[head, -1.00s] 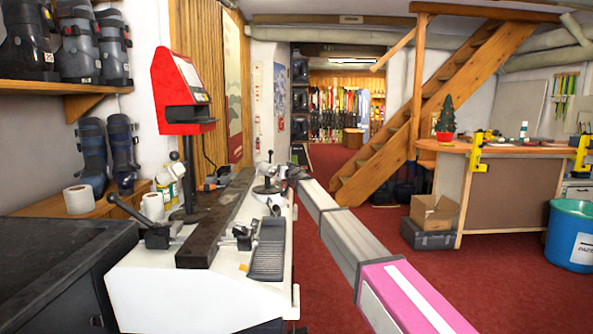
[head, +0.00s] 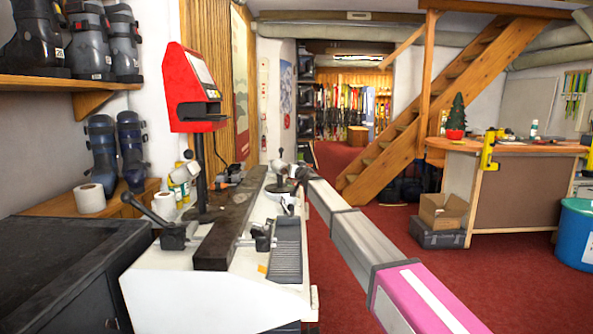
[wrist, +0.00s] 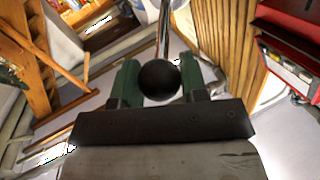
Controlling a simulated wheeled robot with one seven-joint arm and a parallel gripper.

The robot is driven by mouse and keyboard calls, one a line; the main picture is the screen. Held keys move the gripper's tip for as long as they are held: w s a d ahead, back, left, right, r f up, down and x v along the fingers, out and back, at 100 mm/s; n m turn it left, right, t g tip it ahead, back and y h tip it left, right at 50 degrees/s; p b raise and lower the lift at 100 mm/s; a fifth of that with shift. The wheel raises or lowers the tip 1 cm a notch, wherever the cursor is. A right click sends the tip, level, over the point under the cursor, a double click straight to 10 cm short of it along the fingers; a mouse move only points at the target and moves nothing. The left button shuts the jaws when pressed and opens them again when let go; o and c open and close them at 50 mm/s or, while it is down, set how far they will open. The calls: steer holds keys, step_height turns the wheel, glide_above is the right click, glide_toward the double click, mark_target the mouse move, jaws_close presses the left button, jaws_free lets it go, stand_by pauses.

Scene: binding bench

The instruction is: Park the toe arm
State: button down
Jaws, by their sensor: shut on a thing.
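The white binding bench (head: 180,287) carries a dark bar along its top, with levers at both ends. At the far end a lever with a dark round knob (head: 281,151) stands up, and I take it for the toe arm. My gripper (head: 290,172) is at that far end, small and partly hidden by my own arm. In the wrist view the black ball knob (wrist: 159,82) sits between the green fingers of my gripper (wrist: 158,92), which are shut on it. A shiny rod runs from the knob. The lever's base is hidden in the wrist view.
A second black-knobbed lever (head: 143,208) stands at the bench's near end. A red display unit (head: 193,88) rises on a post left of the bar. A dark cabinet (head: 70,260) is at left. Red carpet (head: 335,270) lies open to the right.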

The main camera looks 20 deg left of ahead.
steer(key=c, duration=0.7)
jaws_free()
steer(key=shift+d, duration=0.1)
steer(key=v, duration=1)
steer(key=shift+s+d, duration=0.2)
steer(key=shift+s, duration=0.1)
